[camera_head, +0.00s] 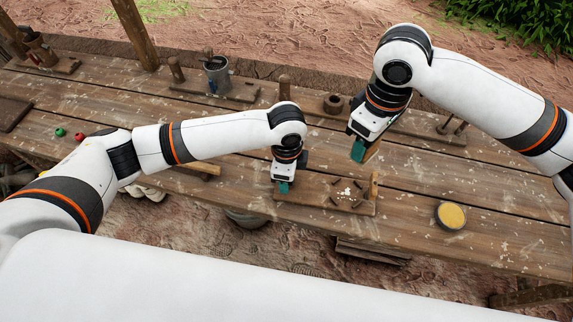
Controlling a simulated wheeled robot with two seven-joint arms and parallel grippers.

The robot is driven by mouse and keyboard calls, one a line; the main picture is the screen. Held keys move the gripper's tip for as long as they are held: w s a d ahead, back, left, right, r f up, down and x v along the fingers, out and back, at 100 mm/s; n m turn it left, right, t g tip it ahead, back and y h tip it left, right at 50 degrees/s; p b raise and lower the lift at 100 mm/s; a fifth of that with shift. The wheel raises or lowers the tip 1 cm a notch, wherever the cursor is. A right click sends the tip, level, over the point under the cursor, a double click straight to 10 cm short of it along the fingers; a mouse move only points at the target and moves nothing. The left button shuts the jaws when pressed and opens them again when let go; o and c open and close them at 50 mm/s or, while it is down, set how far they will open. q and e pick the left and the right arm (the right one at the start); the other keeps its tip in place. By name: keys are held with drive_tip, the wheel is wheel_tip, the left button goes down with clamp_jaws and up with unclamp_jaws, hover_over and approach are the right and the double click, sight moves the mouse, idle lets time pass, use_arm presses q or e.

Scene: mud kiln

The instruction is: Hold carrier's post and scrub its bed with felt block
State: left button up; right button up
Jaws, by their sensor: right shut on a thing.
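The carrier (320,206) is a low wooden tray near the front edge of the table, with an upright post (374,186) at its right end. Pale specks and several small dark bits show on its bed. My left gripper (284,188) points down at the carrier's left end; whether its fingers are closed around a post there is hidden. My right gripper (359,150) is shut on the tan felt block (372,152), of which only an edge shows. It holds the block above and behind the carrier's right end, apart from the bed.
A round bowl of yellow material (451,216) stands to the right of the carrier. A metal bucket (216,75) and wooden pegged boards line the back. Red (80,137) and green (60,132) balls lie at the left. The tabletop right of the bowl is clear.

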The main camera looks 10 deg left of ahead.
use_arm(q)
drive_tip(key=shift+f, duration=0.2)
drive_tip(key=shift+c, duration=0.3)
clamp_jaws()
